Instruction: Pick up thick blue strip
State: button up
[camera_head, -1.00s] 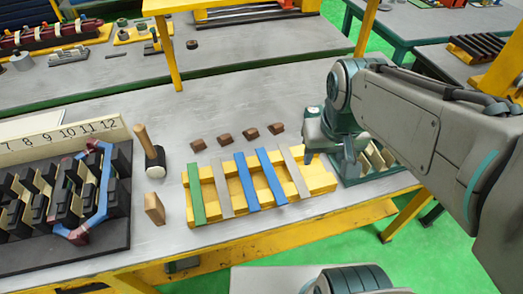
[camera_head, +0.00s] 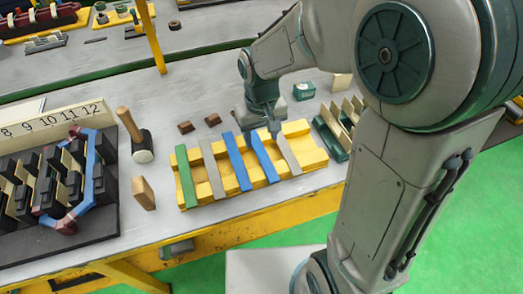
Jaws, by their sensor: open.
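Two blue strips lie side by side across a yellow slotted rack (camera_head: 318,152): a left blue strip (camera_head: 237,162) and a right blue strip (camera_head: 264,160). Which one is thicker is hard to tell here. A green strip (camera_head: 187,180) and a grey strip (camera_head: 211,170) lie left of them, and another grey strip (camera_head: 288,153) lies to the right. My gripper (camera_head: 263,130) is open, pointing down at the far ends of the right blue strip and right grey strip. The gap between its fingers and the strips is unclear.
A mallet (camera_head: 142,150) and a wooden block (camera_head: 144,193) stand left of the rack. Brown blocks (camera_head: 186,127) lie behind it. A green holder with upright plates (camera_head: 335,135) is close on the right. The numbered winding fixture (camera_head: 85,237) fills the left side.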

aim_at(262, 155)
jog(key=shift+w+d+f+p, duration=0.1)
jog(key=shift+f+p, duration=0.1)
jog(key=shift+f, duration=1.4)
jog(key=shift+w+d+f+p, duration=0.1)
jog(key=shift+f+p, duration=0.05)
jog(key=shift+f, duration=1.45)
grip_shut()
